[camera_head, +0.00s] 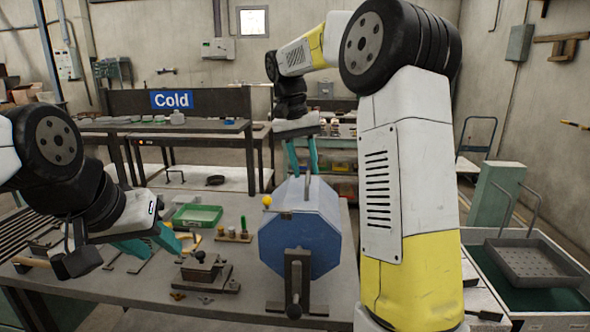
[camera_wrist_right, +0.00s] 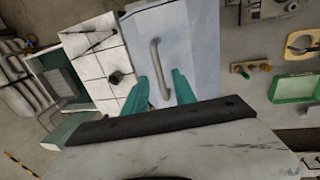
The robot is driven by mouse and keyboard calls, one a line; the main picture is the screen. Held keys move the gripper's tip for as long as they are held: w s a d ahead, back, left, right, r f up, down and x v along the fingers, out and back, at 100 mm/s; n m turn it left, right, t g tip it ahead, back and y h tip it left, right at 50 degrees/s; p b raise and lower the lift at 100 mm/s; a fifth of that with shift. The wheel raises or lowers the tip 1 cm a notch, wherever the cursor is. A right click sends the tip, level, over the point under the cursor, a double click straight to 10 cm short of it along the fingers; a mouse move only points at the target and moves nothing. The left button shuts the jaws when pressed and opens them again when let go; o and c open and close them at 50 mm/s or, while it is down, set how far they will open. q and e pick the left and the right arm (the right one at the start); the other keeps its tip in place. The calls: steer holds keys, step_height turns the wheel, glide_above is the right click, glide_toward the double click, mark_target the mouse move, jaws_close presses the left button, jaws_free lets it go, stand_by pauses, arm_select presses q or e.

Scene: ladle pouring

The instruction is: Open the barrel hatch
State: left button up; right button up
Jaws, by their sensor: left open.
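The blue barrel (camera_head: 300,245), an eight-sided drum, lies in a stand on the table, with a yellow knob (camera_head: 267,200) at its upper left. In the right wrist view, its pale blue hatch panel (camera_wrist_right: 195,40) carries a grey bar handle (camera_wrist_right: 157,55). My right gripper (camera_head: 303,172) is above the barrel, pointing down. Its teal fingers (camera_wrist_right: 159,78) are apart, one on each side of the handle's near end, with gaps visible; I cannot tell their height over it. My left gripper (camera_head: 160,246) is open and empty over the table, left of the barrel.
A green tray (camera_head: 197,217), a block with small pegs (camera_head: 233,236) and a dark metal fixture (camera_head: 203,270) are left of the barrel. A bench with a "Cold" sign (camera_head: 172,100) stands behind. A grey perforated tray (camera_head: 535,262) is at right.

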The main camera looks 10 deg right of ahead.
steer(key=shift+d+f, duration=0.1)
steer(key=shift+f, duration=0.4)
steer(key=shift+c, duration=0.3)
jaws_close()
stand_by(0.8)
